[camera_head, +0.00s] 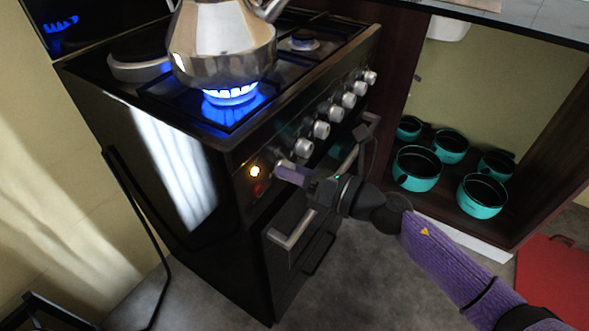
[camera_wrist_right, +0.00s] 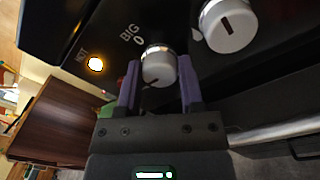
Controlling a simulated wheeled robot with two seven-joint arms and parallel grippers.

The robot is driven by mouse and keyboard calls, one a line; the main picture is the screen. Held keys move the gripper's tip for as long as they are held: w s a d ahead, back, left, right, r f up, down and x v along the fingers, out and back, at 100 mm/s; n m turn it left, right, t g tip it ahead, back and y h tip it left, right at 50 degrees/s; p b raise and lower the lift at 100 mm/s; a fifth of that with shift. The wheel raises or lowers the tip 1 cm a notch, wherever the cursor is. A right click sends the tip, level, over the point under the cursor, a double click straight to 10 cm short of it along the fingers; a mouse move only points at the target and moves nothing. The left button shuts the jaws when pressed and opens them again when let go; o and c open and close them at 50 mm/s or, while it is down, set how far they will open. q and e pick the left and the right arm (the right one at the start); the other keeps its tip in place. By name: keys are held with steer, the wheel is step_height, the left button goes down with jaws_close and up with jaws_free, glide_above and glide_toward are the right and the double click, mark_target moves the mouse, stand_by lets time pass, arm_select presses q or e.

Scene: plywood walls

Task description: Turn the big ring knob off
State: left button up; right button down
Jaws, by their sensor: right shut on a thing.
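The big ring knob (camera_wrist_right: 159,64) is a pale round knob beside the "BIG 0" label on the dark stove front. My right gripper (camera_wrist_right: 158,72) has a purple finger on each side of it and is shut on it. In the wrist view, a dark mark shows near the knob's lower edge, away from the 0. In the head view, my right gripper (camera_head: 290,173) is at the near end of the knob row and partly hides this knob. A blue flame (camera_head: 231,95) burns under a steel kettle (camera_head: 222,50). My left gripper is not seen.
The black stove (camera_head: 180,165) has several more knobs in a row; the neighbouring knob (camera_wrist_right: 228,24) is close to the right finger. An oven handle (camera_head: 292,232) runs below. An orange lamp (camera_head: 255,171) is lit. Several teal pots (camera_head: 417,168) stand in an open cabinet at right.

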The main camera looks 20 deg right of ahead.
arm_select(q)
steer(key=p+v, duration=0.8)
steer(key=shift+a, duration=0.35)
arm_select(e)
steer(key=m, duration=0.9)
steer(key=m+t, duration=0.1)
steer(key=m, duration=0.7)
steer(key=shift+f+m, duration=0.2)
steer(key=shift+m, duration=0.2)
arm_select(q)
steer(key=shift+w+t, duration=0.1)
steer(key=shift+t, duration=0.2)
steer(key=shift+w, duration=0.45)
arm_select(e)
steer(key=shift+m, duration=0.3)
